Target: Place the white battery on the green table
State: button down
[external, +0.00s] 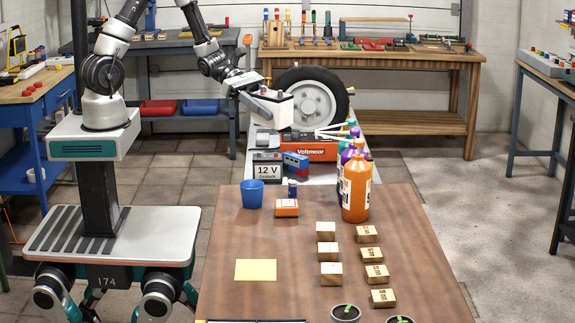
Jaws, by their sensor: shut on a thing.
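The white battery (280,112) is a boxy white block with small dark and red details on top. My gripper (266,97) is shut on it and holds it up in front of the tire, above the far end of the middle tables. The gripper covers part of the battery, and its fingertips are too small to see clearly.
The brown table (232,300) holds a blue cup (252,194), orange bottle (356,190), several wooden blocks and a yellow sheet (255,270). Floor is open at right.

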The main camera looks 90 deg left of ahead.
aim_at(272, 93)
notch_tip(272, 93, up, 6)
jog(key=n+t+y, duration=0.1)
jog(key=n, duration=0.1)
jog(key=n+t+y, duration=0.1)
jog(key=y, duration=0.1)
jog(key=shift+w+r+n+y, duration=0.15)
jog(key=shift+n+y, duration=0.15)
jog(key=shift+n, duration=0.1)
jog(key=shift+a+r+n+t+y, duration=0.2)
jog(key=shift+r+n+t+y, duration=0.2)
jog(key=shift+r+n, duration=0.15)
jog(key=shift+a, duration=0.1)
